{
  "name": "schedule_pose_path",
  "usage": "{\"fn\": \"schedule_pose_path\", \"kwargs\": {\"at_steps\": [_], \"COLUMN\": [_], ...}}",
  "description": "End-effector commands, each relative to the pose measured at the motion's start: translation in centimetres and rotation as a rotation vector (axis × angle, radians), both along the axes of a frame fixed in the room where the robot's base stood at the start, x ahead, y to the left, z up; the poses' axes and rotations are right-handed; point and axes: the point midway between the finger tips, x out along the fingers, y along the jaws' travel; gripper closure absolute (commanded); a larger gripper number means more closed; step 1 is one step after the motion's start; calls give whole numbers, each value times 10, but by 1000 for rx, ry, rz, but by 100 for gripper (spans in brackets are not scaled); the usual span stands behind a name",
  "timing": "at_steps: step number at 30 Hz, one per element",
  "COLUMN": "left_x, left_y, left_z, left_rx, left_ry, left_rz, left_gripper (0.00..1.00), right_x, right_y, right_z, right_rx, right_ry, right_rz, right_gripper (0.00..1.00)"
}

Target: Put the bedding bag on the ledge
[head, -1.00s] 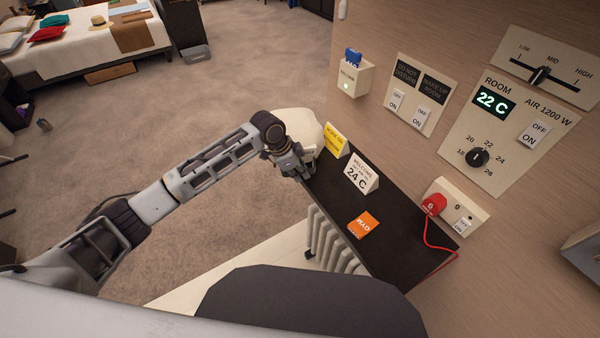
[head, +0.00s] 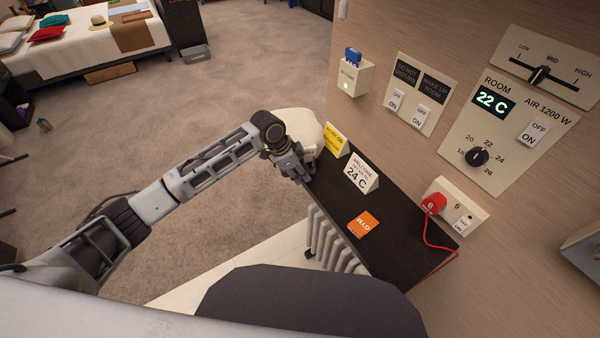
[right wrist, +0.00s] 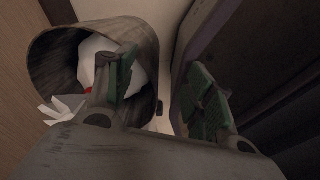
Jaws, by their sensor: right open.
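The bedding bag is the pale cream, rounded bundle (head: 300,124) at the far end of the ledge in the head view. The ledge is the dark narrow shelf (head: 405,252) along the wall. My left gripper (head: 301,168) is at the near side of the bag, by the ledge's far left corner, and hides part of it. Its fingertips are too small and covered to tell whether they grip the bag. Whether the bag rests on the ledge cannot be told. My right gripper (right wrist: 165,95) is open and empty in the right wrist view.
On the ledge stand a yellow card (head: 335,140) and a white welcome card (head: 361,174); an orange packet (head: 363,224) lies nearer. A red plug (head: 433,204) has a cord down to the ledge. A radiator (head: 335,243) is below. A bin (right wrist: 70,65) holds white waste.

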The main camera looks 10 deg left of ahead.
Motion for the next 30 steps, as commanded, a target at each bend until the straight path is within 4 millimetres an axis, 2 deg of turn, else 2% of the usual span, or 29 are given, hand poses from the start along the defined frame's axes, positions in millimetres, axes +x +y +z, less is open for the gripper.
{"fn": "schedule_pose_path", "kwargs": {"at_steps": [7, 13, 24, 30], "left_x": [-2, -5, -13, -15], "left_y": [7, 17, 36, 42], "left_z": [17, 42, 91, 107], "left_rx": [0, 0, -1, 0], "left_ry": [-1, -2, -2, 0], "left_rz": [0, 0, 1, 1], "left_gripper": [70, 70, 70, 70], "right_x": [13, 21, 7, -2], "right_y": [4, 4, 4, 4], "right_z": [1, 3, 3, 3], "right_rx": [4, 4, 4, 4], "right_ry": [-13, -23, -8, 2], "right_rz": [-1, -1, -1, -1], "right_gripper": [46, 46, 46, 46]}}
